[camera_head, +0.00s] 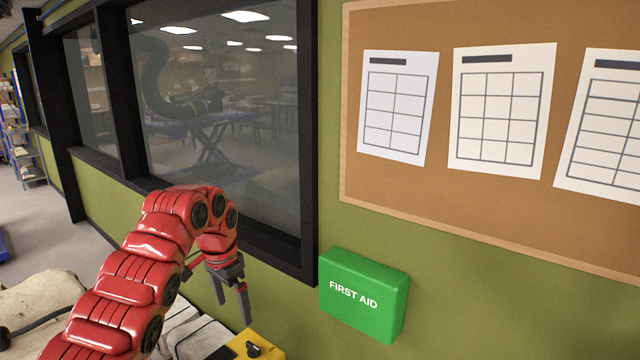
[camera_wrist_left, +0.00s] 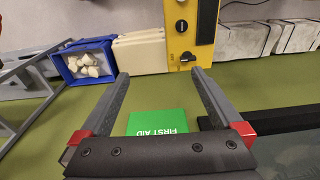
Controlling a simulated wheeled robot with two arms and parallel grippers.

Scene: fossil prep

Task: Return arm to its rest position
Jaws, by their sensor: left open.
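My left arm (camera_head: 128,275) is red and segmented and comes in from the lower left in the head view. It bends over at the top, and my left gripper (camera_head: 232,294) hangs down in front of the green wall below the window. In the left wrist view, the two dark fingers of my left gripper (camera_wrist_left: 158,74) are spread apart with nothing between their tips. A yellow box with black knobs (camera_wrist_left: 192,30) lies beyond the fingertips. My right gripper is not in either view.
A green first aid box (camera_head: 362,296) hangs on the wall right of the gripper; it also shows in the left wrist view (camera_wrist_left: 158,122). A corkboard (camera_head: 400,190) with papers is above it. A blue bin (camera_wrist_left: 62,72) with pale pieces and cream blocks (camera_wrist_left: 140,52) stand near the yellow box.

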